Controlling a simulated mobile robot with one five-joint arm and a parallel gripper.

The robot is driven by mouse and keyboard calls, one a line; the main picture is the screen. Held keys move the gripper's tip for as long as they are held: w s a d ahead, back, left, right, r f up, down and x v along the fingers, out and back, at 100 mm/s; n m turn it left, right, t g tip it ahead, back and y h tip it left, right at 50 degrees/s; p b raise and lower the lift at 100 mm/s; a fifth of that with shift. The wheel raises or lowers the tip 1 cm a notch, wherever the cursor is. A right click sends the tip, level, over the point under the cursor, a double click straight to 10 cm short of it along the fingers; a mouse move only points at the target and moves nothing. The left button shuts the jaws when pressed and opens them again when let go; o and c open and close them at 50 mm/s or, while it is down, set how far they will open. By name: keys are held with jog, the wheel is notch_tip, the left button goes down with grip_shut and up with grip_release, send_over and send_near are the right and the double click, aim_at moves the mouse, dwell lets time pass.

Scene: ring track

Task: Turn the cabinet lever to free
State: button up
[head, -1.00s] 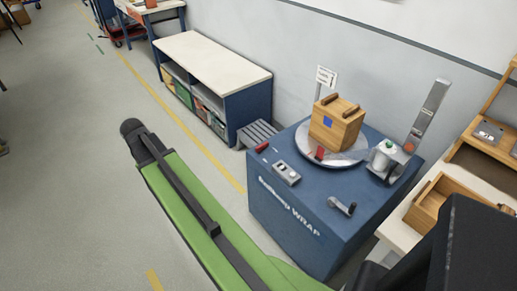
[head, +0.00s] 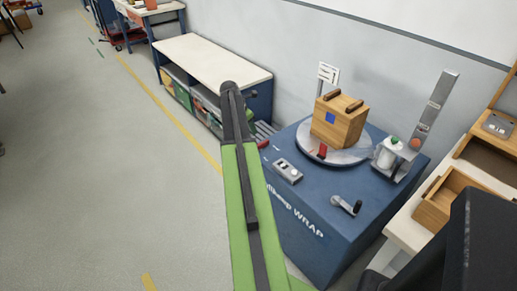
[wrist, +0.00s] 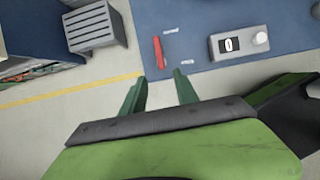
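The blue wrap cabinet (head: 310,243) stands right of centre in the head view. A red lever (wrist: 158,52) lies on its top near the left edge in the wrist view, between two small white labels. In the head view the lever (head: 264,144) shows small, just right of my arm. My gripper (wrist: 158,77) is open and empty, its two green fingers apart. In the wrist view its tips appear just below the lever, over the cabinet's edge and the floor, apart from the lever. The label text is too small to read.
A grey switch box (wrist: 238,43) sits right of the lever. A turntable (head: 334,153) carries a wooden box (head: 339,121), with a roll post (head: 432,110) and crank (head: 346,205) nearby. A grey slatted stand (wrist: 95,27) stands left of the cabinet. Open floor lies left.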

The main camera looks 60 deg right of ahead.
aim_at(259, 144)
jog(key=b+x, duration=1.1)
jog(key=x, duration=0.3)
jog(key=shift+a, duration=0.2)
jog(key=shift+r, duration=0.1)
grip_shut()
